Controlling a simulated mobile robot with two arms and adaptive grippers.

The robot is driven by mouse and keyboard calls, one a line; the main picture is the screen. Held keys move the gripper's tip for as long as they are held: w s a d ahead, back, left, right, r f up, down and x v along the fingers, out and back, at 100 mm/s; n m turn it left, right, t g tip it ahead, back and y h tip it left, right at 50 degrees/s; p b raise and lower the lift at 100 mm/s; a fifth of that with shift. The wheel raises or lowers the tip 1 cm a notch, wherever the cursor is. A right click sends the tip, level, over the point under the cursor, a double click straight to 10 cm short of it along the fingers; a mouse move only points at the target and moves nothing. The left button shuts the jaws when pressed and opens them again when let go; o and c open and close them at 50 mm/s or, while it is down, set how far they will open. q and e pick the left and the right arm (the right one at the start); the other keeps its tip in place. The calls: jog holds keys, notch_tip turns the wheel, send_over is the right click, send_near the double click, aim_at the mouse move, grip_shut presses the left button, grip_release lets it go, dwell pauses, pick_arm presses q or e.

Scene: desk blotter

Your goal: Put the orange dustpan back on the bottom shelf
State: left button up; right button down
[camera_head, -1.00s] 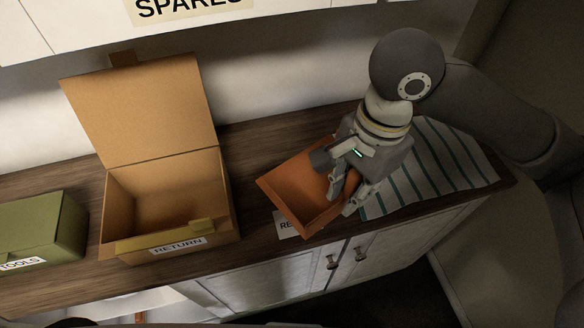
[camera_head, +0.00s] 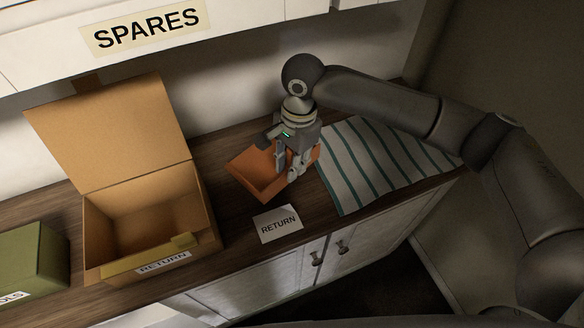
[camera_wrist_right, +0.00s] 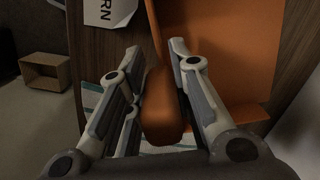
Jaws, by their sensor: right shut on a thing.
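The orange dustpan (camera_head: 246,172) is over the wooden counter, between the open cardboard box and the striped cloth. My right gripper (camera_head: 293,172) points down at its right end and is shut on its handle. In the right wrist view the orange handle (camera_wrist_right: 161,108) sits between the fingers of my right gripper (camera_wrist_right: 160,95), with the dustpan's pan (camera_wrist_right: 225,45) beyond. I cannot tell whether the dustpan touches the counter. No bottom shelf can be made out clearly. My left gripper does not show.
An open cardboard box (camera_head: 95,215) marked RETURN stands left of the dustpan, and a green TOOLS box (camera_head: 30,255) is at far left. A RETURN card (camera_head: 278,223) and a striped cloth (camera_head: 375,165) lie on the counter. Cabinet doors (camera_head: 290,280) are below; a SPARES label (camera_head: 146,28) is above.

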jog(key=shift+s+f+p, duration=0.15)
jog(key=shift+f+p, duration=0.15)
jog(key=shift+f, duration=1.05)
jog(key=shift+f, duration=0.15)
jog(key=c, duration=1.3)
grip_release()
jog(key=shift+d, duration=0.1)
